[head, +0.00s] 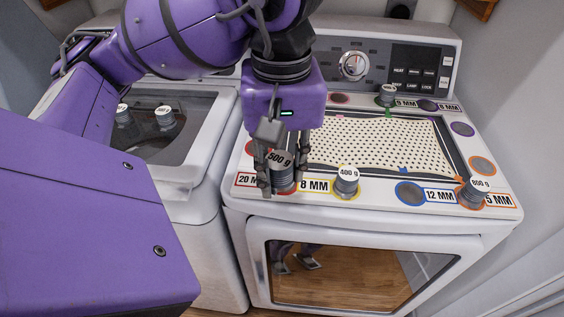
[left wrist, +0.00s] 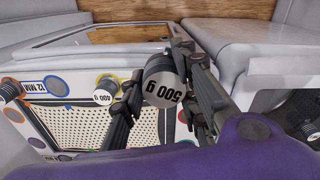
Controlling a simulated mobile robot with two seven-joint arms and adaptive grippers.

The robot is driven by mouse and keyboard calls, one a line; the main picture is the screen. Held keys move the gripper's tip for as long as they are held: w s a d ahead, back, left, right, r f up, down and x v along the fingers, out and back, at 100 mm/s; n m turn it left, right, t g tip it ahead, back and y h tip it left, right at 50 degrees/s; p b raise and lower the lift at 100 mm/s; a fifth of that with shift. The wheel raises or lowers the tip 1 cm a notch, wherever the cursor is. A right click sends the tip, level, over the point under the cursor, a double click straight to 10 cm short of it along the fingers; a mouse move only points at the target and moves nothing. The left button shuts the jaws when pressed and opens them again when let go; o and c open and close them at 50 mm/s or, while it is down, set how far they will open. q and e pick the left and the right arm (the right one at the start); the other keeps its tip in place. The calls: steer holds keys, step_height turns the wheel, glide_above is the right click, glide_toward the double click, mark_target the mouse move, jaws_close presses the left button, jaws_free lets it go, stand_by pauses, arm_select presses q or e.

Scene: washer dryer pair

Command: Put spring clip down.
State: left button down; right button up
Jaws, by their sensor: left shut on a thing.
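My left gripper (head: 281,188) comes down from above over the front left of the dryer top. Its fingers are shut around a grey cylindrical weight with a white cap marked 500 g (head: 281,163). The weight is upright, near the 20 MM and 8 MM labels; whether it touches the top is hard to tell. In the left wrist view the weight (left wrist: 164,88) sits between the fingers. I cannot make out a spring clip in the gripper. Small coloured pieces, one blue (head: 403,170), sit at the edges of a dotted sheet (head: 375,143). My right gripper is out of view.
A 400 g weight (head: 347,182) stands just right of the gripper. An 800 g weight (head: 474,192) is at the front right, another weight (head: 387,95) at the back. Coloured circles and labels ring the sheet. The washer (head: 205,175) on the left has more weights on its lid.

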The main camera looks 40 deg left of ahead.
arm_select(q)
steer(key=w+a+f, duration=0.1)
steer(key=w+f, duration=0.1)
steer(key=w+a+f, duration=0.2)
steer(key=w+f, duration=0.1)
steer(key=w+a+f, duration=0.1)
steer(key=w+f, duration=0.1)
steer(key=shift+w+a+f, duration=0.15)
steer(key=shift+a+f, duration=0.2)
steer(key=f, duration=0.3)
steer(key=shift+w+a+f, duration=0.2)
steer(key=shift+w+f, duration=0.05)
steer(key=shift+f, duration=0.1)
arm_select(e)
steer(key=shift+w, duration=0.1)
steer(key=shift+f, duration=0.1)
arm_select(q)
steer(key=shift+f, duration=0.2)
steer(key=c, duration=1.4)
jaws_free()
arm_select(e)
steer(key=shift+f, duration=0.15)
arm_select(q)
steer(key=shift+o, duration=0.2)
steer(key=shift+r, duration=0.1)
